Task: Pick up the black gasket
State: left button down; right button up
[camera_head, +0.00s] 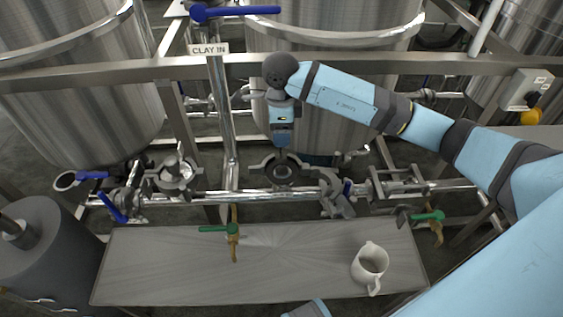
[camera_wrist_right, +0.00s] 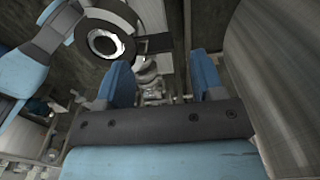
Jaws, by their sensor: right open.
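A dark round ring, which looks like the black gasket (camera_head: 283,171), sits in the round clamp fitting on the pipe line in the head view. My right gripper (camera_head: 283,143) points down just above and behind it, and the gap between them is hard to judge. In the right wrist view the two blue fingers of the right gripper (camera_wrist_right: 162,82) stand apart with nothing held between them. A dark ring with a pale centre also shows at the upper left of that view, and I cannot tell whether it is the gasket. My left gripper does not show.
A steel bench (camera_head: 180,265) stands in front, with a pale mug (camera_head: 371,263) at its right. Green-handled valves (camera_head: 232,229) hang over its back edge. A steel rail (camera_head: 120,71), a CLAY IN pipe (camera_head: 222,110) and large tanks (camera_head: 330,100) crowd the space around the right gripper.

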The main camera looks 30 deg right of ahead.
aim_at(282, 159)
notch_tip(282, 159, down, 4)
jog(key=shift+r, duration=0.25)
jog(key=c, duration=1)
jog(key=shift+r, duration=0.1)
